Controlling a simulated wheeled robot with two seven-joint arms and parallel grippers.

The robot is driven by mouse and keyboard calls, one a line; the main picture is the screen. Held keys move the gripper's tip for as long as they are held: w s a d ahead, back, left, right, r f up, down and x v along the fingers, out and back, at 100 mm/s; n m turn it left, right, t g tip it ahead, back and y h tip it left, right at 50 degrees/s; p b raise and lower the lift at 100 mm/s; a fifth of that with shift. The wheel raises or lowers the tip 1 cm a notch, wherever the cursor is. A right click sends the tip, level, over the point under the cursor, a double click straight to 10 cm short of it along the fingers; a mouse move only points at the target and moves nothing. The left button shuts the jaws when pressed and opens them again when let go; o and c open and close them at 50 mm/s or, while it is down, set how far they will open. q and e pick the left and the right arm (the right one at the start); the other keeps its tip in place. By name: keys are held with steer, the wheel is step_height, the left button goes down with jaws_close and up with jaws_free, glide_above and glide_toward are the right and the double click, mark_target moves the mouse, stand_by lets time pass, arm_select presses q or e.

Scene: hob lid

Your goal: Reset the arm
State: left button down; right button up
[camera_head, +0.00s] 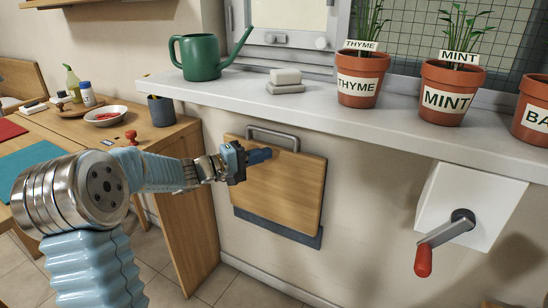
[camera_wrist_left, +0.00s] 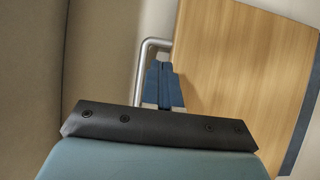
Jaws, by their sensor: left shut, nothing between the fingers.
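My left arm (camera_head: 150,170) reaches in from the left in the head view. My left gripper (camera_head: 268,155) is shut and empty, in front of the upper left part of a wooden board (camera_head: 285,190) on the wall below the sill. In the left wrist view, the blue fingers (camera_wrist_left: 164,85) are together, beside the metal bar (camera_wrist_left: 140,90) and the board's edge (camera_wrist_left: 240,80). I cannot tell whether the fingers touch the board or the bar. My right gripper is not in view.
A sill (camera_head: 330,110) above holds a green watering can (camera_head: 201,58), soap (camera_head: 286,80) and herb pots (camera_head: 361,78). A white box with a red-handled crank (camera_head: 424,260) sticks out at the right. A wooden table (camera_head: 165,140) with small items stands at the left.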

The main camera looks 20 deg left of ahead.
arm_select(q)
steer(key=v, duration=0.7)
steer(key=s+d+f+g+y, duration=0.1)
steer(key=s+d+f+g, duration=0.2)
steer(key=f, duration=0.6)
steer(key=s+d+f+g+y, duration=0.1)
steer(key=d+f+g, duration=0.3)
steer(key=f, duration=0.5)
steer(key=s+d+f+g+y, duration=0.1)
steer(key=d+f+g, duration=0.25)
steer(key=f, duration=0.55)
steer(key=s+d+f+m+g+y, duration=0.1)
steer(key=s+d+f+m, duration=0.3)
steer(key=s+d+f, duration=0.2)
steer(key=s+d+f+m+g+y, duration=0.2)
steer(key=s+d+f+m, duration=0.3)
steer(key=s+f, duration=0.6)
step_height(320, 180, down, 3)
steer(key=shift+s+d, duration=0.15)
steer(key=shift+d, duration=1.05)
steer(key=shift+a, duration=0.1)
